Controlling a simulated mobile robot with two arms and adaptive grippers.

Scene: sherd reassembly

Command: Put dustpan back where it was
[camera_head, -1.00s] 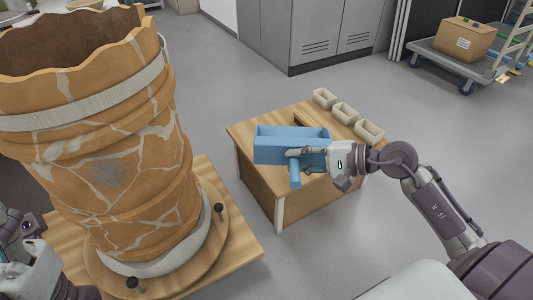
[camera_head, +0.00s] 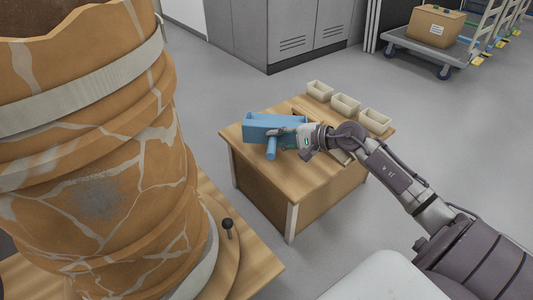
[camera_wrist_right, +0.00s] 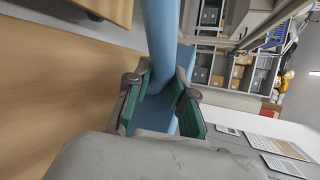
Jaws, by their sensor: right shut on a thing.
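The blue dustpan (camera_head: 272,121) is at the small wooden table (camera_head: 310,183), over its left back part. I cannot tell whether it touches the tabletop. My right gripper (camera_head: 276,139) is shut on the dustpan's handle, which points toward the front of the table. In the right wrist view the blue handle (camera_wrist_right: 160,45) runs between the two green-padded fingers (camera_wrist_right: 160,95), with the wide pan partly hidden behind them. My left gripper is not in view now.
Several cream bins (camera_head: 345,104) line the table's right back edge. A large cracked clay vessel (camera_head: 95,170) with a pale band fills the left side. A black knob (camera_head: 228,224) stands on its wooden base. Grey cabinets (camera_head: 290,30) and a cart (camera_head: 420,52) with a cardboard box stand behind on open floor.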

